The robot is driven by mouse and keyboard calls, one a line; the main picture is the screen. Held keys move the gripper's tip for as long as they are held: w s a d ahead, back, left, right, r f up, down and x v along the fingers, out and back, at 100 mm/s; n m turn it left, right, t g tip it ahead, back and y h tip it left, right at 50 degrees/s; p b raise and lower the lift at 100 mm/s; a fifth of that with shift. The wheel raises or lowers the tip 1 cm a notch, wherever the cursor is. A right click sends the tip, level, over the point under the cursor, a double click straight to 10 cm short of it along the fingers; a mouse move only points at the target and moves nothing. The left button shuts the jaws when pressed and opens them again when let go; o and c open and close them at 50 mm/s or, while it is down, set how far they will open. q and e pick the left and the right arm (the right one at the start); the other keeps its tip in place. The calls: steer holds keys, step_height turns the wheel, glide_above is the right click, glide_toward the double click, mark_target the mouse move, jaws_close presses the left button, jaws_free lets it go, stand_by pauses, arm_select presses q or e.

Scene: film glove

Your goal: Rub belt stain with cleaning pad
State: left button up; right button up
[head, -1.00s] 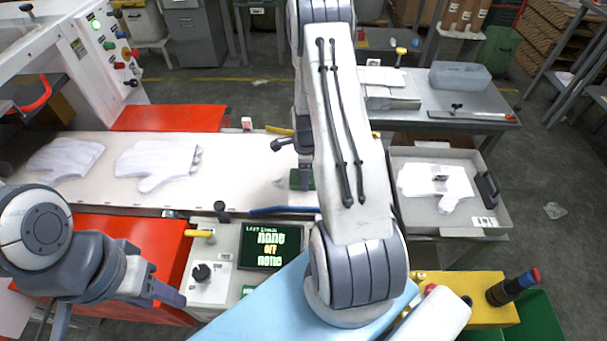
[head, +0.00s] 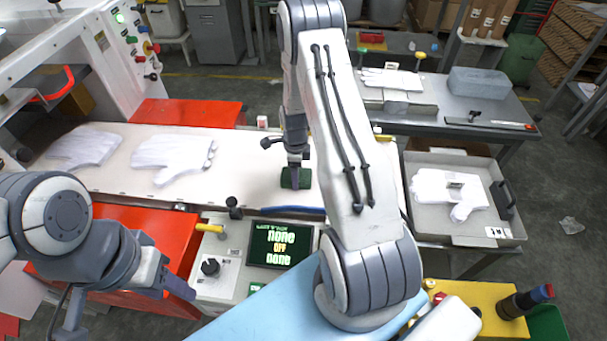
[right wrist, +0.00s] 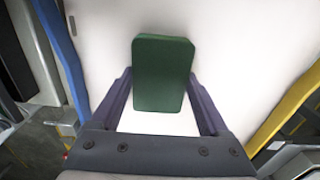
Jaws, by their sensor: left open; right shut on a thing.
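The green cleaning pad (head: 288,178) is at the white belt (head: 235,160), near its right part. My right gripper (head: 296,172) is shut on the pad from above. In the right wrist view the pad (right wrist: 163,72) sits between the two fingers of the gripper (right wrist: 161,82), with white belt around it. I cannot tell whether it touches the belt. No stain shows now; the pad and gripper cover the spot where a faint mark showed earlier. My left gripper (head: 178,284) is open and empty, low at the left over the red panel.
Two white gloves (head: 175,156) (head: 84,147) lie on the belt's left part. A blue bar (head: 292,210) runs along the near edge, beside a control box with a screen (head: 280,244). A grey tray (head: 425,222) with a glove stands at the right.

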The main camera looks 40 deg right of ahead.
mark_target(283, 174)
steer(key=shift+w+a+f, duration=0.1)
steer(key=shift+w+a, duration=1.3)
steer(key=shift+a, duration=0.25)
steer(key=shift+d+r+p, duration=0.15)
steer(key=shift+r+p, duration=2.15)
steer(key=shift+r, duration=0.8)
steer(key=shift+r+p, duration=1.25)
steer(key=shift+r, duration=0.3)
